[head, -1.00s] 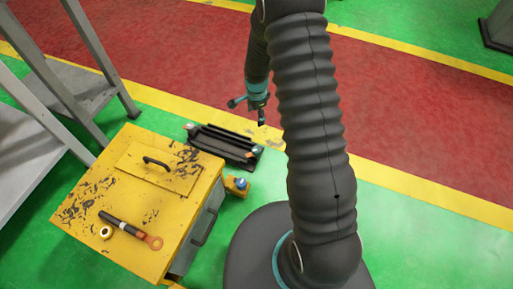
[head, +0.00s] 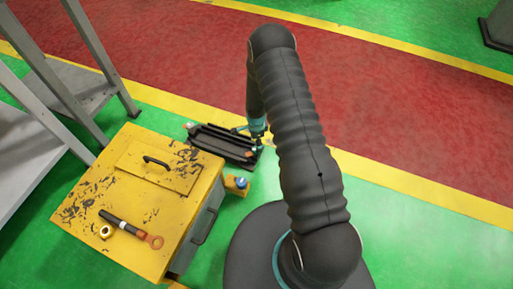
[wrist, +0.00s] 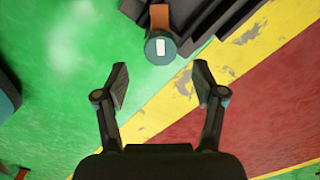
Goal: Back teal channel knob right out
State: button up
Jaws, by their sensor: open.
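A black channelled unit (head: 215,144) lies on the floor behind the yellow cabinet. In the wrist view its dark ridged body (wrist: 205,14) shows at the top. A round teal knob (wrist: 159,50) with a small white label sits at its end, on a copper-coloured stem (wrist: 160,18). My gripper (wrist: 161,76) is open and empty, its two fingers spread on either side below the knob, apart from it. In the head view my gripper (head: 258,144) is over the right end of the unit and hides part of it, so the knob there is unclear.
The yellow cabinet (head: 125,243) with a handle (head: 157,161) and a tool (head: 128,227) stands at front left. A blue-topped yellow block (head: 237,187) is beside it. A grey metal stand (head: 75,93) is at left. Floor to the right is clear.

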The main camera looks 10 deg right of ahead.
aim_at(253, 151)
jog(key=shift+f, duration=2.55)
jog(key=shift+c, duration=0.2)
jog(key=c, duration=1.1)
